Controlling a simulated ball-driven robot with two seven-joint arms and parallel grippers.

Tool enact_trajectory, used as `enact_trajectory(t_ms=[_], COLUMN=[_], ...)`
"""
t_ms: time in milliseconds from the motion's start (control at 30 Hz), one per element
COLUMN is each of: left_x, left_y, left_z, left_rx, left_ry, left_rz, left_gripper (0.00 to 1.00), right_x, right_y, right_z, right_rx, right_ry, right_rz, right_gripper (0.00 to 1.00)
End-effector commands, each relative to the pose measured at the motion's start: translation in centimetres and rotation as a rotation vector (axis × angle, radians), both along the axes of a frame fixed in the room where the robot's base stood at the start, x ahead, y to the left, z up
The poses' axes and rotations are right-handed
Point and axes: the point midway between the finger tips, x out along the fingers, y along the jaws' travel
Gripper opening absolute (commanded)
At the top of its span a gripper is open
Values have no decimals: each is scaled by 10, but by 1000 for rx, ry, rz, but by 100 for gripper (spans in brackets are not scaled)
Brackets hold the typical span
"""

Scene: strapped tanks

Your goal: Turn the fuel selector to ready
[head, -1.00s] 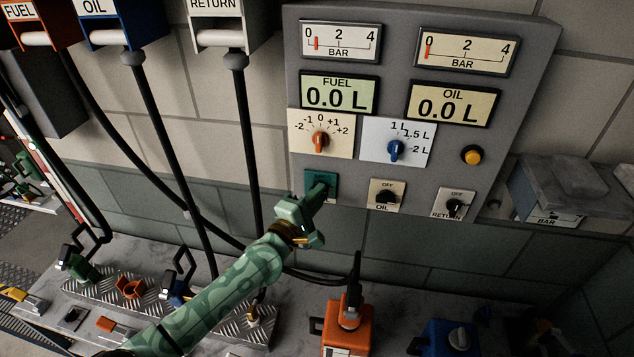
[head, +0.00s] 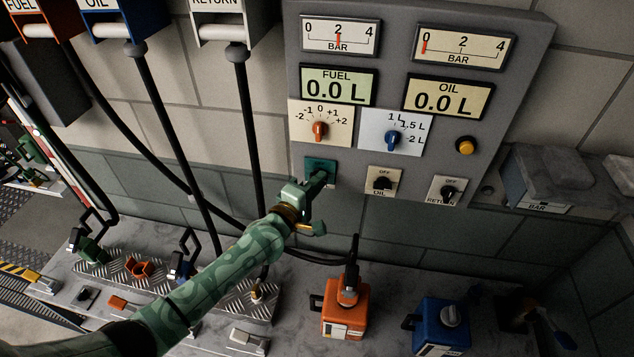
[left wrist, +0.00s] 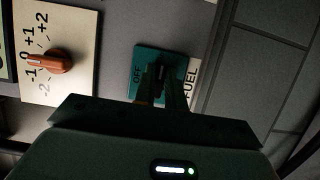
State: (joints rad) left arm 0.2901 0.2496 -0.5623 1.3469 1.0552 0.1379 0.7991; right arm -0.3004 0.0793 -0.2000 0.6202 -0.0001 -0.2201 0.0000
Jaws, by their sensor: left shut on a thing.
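The fuel selector's teal plate (head: 317,164) is at the lower left of the grey panel. It also shows in the left wrist view (left wrist: 150,62) with the words OFF and FUEL. My left gripper (head: 319,181) reaches up to this plate and is shut on the selector's knob. In the left wrist view the fingers (left wrist: 162,92) stand over the plate and mostly hide the knob, so its exact pointing is hard to tell. The left gauge (head: 340,36) reads about 2 bar. The fuel display (head: 338,93) reads 0.0 L. My right gripper is not in view.
The orange dial (head: 320,131) and blue dial (head: 393,140) sit just above. The oil selector (head: 382,183) and return selector (head: 448,191) are to the right. Hoses hang on the left. An orange can (head: 345,308) and blue can (head: 443,325) stand below.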

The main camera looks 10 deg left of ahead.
Motion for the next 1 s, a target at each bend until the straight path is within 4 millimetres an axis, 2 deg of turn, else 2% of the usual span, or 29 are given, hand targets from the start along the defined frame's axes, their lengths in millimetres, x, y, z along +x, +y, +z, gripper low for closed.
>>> enact_trajectory(t_ms=[33, 100, 400, 533, 667, 900, 1000], left_x=[-1, -1, -1, -13, -39, -101, -122], left_y=[0, 0, 0, 5, 16, 41, 49], left_z=[-1, -1, -1, -1, -1, -2, -2], left_rx=[4, 4, 2, 2, 3, 4, 4], left_ry=[2, 2, 1, 4, 4, 4, 4], left_rz=[-2, -2, -1, -1, -1, -2, -2], left_gripper=[15, 34, 34, 34, 34, 34, 34], right_x=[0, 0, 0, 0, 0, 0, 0], right_y=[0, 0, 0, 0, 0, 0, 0], right_z=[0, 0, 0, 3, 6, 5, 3], right_rx=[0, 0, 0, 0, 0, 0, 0], right_ry=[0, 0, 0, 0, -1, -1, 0], right_rz=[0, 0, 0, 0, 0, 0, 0], right_gripper=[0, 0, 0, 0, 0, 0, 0])
